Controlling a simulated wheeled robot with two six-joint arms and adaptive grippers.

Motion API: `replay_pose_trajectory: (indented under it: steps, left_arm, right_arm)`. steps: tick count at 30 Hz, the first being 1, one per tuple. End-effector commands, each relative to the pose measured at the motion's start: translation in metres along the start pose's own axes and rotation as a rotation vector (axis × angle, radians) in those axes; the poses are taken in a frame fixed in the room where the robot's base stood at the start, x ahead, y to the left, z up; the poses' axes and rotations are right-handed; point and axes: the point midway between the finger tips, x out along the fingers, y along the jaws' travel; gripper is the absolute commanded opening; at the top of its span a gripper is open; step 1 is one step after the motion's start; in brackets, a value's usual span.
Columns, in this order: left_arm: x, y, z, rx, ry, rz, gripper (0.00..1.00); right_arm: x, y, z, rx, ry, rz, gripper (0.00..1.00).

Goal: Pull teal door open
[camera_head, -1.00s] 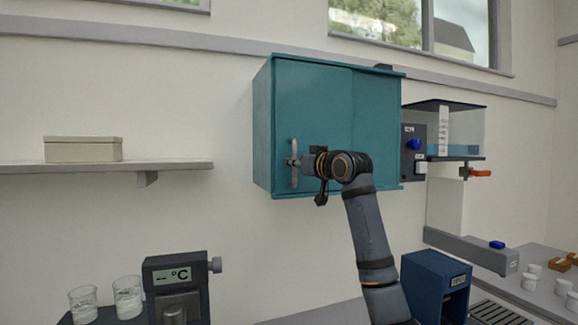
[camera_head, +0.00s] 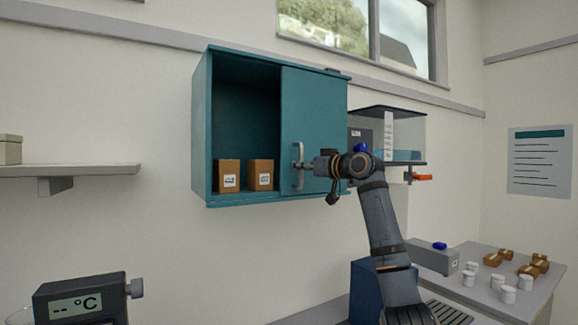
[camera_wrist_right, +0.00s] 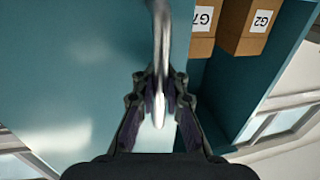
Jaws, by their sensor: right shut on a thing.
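The teal cabinet (camera_head: 201,130) hangs on the wall in the head view. Its teal sliding door (camera_head: 315,110) covers the right half, and the left half stands open. A vertical metal handle (camera_head: 298,165) sits near the door's left edge; it also shows in the right wrist view (camera_wrist_right: 161,50). My right gripper (camera_head: 303,163) is shut on the handle, with its fingers on either side of it in the wrist view (camera_wrist_right: 160,105). Its fingertips are small and partly hidden in the head view. My left gripper is not in view.
Two labelled brown boxes (camera_head: 229,176) (camera_head: 260,175) stand inside the open half. A shelf (camera_head: 70,170) is at left. A bench (camera_head: 490,270) at lower right holds several white jars and brown boxes.

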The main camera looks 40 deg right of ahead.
Motion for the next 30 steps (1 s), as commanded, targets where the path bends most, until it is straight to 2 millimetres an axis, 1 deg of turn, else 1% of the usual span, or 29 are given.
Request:
replay_pose_trajectory:
  steps: [2, 5, 12, 13, 18, 25, 27, 30]
  left_arm:
    - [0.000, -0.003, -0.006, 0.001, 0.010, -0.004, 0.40]
    - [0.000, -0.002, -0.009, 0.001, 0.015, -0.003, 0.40]
    - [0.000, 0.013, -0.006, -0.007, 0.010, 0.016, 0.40]
    - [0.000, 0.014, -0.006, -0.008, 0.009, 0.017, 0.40]
    - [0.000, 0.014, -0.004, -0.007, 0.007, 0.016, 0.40]
    - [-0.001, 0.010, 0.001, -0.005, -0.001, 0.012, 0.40]
    - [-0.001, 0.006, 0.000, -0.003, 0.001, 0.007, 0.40]
    - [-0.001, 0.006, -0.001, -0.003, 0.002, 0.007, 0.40]
  right_arm:
    - [-0.001, 0.004, 0.001, -0.002, -0.003, 0.003, 0.00]
    - [-0.001, 0.005, 0.001, -0.002, -0.003, 0.002, 0.00]
    - [-0.001, 0.005, 0.002, -0.002, -0.005, 0.002, 0.00]
    - [-0.001, 0.005, 0.002, -0.002, -0.005, 0.002, 0.11]
    - [-0.001, 0.004, 0.000, -0.002, -0.001, 0.002, 0.34]
    - [-0.001, 0.004, -0.001, -0.002, 0.002, 0.002, 0.35]
    - [-0.001, 0.004, -0.002, -0.001, 0.003, 0.002, 0.35]
    - [-0.002, 0.004, -0.008, 0.001, 0.007, 0.001, 0.35]
